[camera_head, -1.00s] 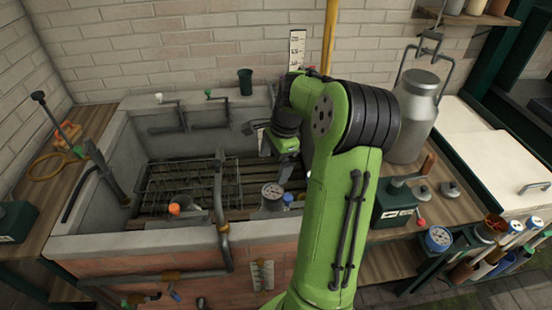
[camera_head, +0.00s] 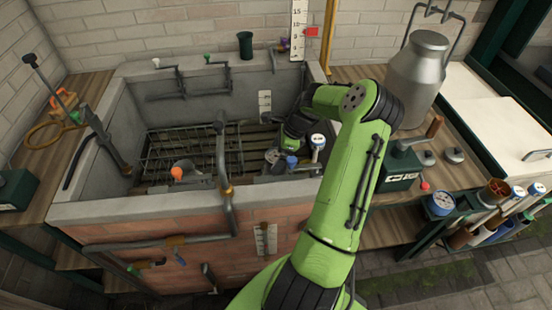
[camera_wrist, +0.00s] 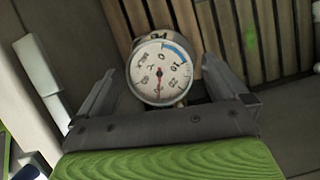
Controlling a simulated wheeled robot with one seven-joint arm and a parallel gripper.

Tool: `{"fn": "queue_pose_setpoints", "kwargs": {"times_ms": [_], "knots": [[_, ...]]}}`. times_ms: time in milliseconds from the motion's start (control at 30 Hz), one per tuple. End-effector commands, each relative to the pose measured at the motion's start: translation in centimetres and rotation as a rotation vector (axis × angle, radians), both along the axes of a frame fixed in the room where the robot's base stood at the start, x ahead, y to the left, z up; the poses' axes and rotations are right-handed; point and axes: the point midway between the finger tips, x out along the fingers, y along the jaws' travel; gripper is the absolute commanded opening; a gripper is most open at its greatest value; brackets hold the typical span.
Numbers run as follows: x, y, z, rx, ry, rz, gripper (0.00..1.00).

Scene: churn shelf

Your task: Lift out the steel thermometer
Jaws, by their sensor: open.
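The steel thermometer (camera_wrist: 160,72) shows its round white dial with a blue arc and a red pointer in the wrist view. The dial lies between the two fingers of my gripper (camera_wrist: 163,84), which is open. No finger clearly touches it. Its lower part is hidden under the dial. In the head view, my gripper (camera_head: 283,147) is low inside the stone trough, right above the thermometer dial (camera_head: 271,156), which it partly covers.
A blue-capped item (camera_head: 291,161) and a white item with a blue top (camera_head: 318,142) stand close on the right. A wire rack (camera_head: 185,150) and an orange-capped item (camera_head: 177,173) are to the left. The trough's wall (camera_head: 180,211) surrounds them.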

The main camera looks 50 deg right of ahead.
Motion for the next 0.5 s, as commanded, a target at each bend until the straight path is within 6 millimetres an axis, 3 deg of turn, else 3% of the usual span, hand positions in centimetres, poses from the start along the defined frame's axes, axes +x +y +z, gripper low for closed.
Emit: {"fn": "queue_pose_setpoints", "kwargs": {"times_ms": [133, 400, 500], "knots": [[0.5, 0.5, -1.6, 0.000, 0.000, 0.001, 1.00], [0.6, 0.5, -1.8, -0.002, 0.000, 0.001, 1.00], [0.6, 0.5, -1.8, -0.002, 0.000, 0.001, 0.88]]}}
